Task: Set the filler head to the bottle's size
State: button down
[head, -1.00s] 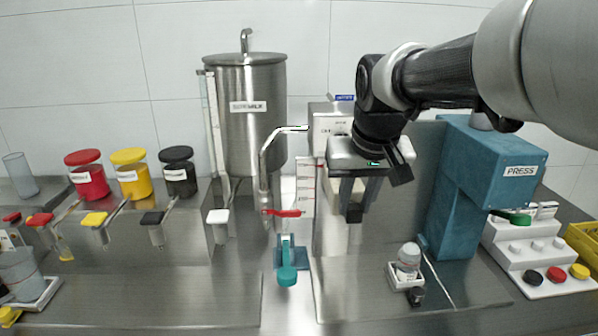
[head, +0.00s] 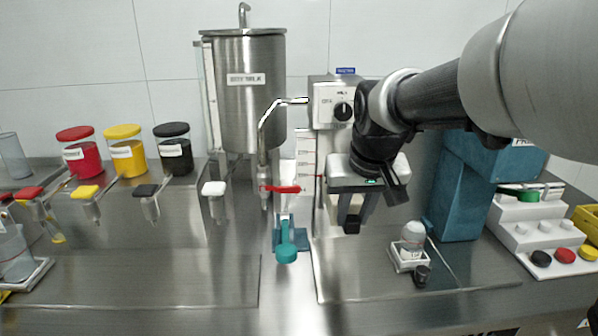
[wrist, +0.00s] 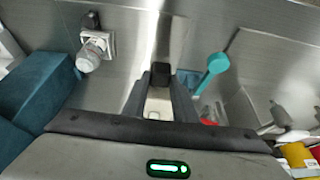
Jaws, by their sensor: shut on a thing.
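My gripper (head: 352,212) points down in front of the machine, right of the red-marked scale plate (head: 305,165). Its fingers are shut on a pale block with a black end, which I take to be the filler head (head: 333,208). In the wrist view the black end of the filler head (wrist: 160,72) shows between the fingertips (wrist: 160,88); the fingers partly hide it. The bottle (head: 413,236), clear with a pale top, stands upright on a small white stand to the lower right. The bottle also shows in the wrist view (wrist: 92,52). The filler head is above the bottle's top level.
A red-handled tap (head: 282,189) and a teal-handled lever (head: 286,250) are to the left. The teal press (head: 465,190) stands close on the right. An OFF/MILL dial (head: 343,111) is above.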

jog(key=c, duration=1.4)
grip_release()
jog(key=shift+f, duration=0.3)
jog(key=shift+c, duration=0.2)
jog(key=shift+r, duration=0.1)
jog(key=shift+s+r, duration=0.1)
jog(key=shift+r, duration=0.25)
jog(key=p+v, duration=0.3)
jog(key=v, duration=1.3)
jog(key=shift+r+p, duration=0.35)
jog(key=shift+s, duration=0.1)
jog(key=s+f+t, duration=0.1)
jog(key=s+f, duration=1.1)
jog(key=f, duration=0.1)
notch_tip(320, 180, up, 15)
jog(key=p, duration=1.4)
jog(key=shift+p, duration=0.3)
